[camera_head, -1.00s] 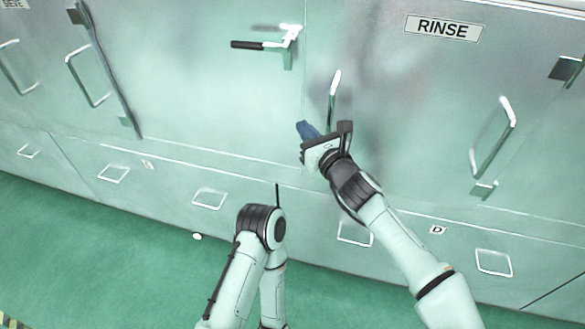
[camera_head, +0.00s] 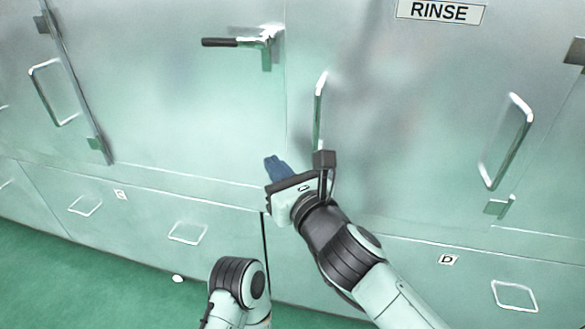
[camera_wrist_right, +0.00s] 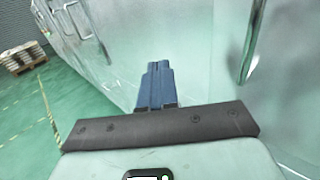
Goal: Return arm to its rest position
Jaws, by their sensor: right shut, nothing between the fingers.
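My right arm reaches up from the lower right in the head view. Its gripper (camera_head: 276,166) is in front of the metal cabinet front, left of and below a vertical door handle (camera_head: 319,112). Its blue fingers are together with nothing between them. The right wrist view also shows the shut blue fingers (camera_wrist_right: 155,72), with the handle (camera_wrist_right: 250,45) to their right and apart from them. Part of my left arm shows at the bottom of the head view; its gripper is not visible.
The cabinet wall (camera_head: 390,150) fills most of the view, with a black-gripped latch (camera_head: 245,41), a RINSE sign (camera_head: 440,11), another door handle (camera_head: 508,142) and drawer pulls (camera_head: 188,232). Green floor (camera_head: 60,275) lies at lower left. A loaded pallet (camera_wrist_right: 22,58) stands far left in the wrist view.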

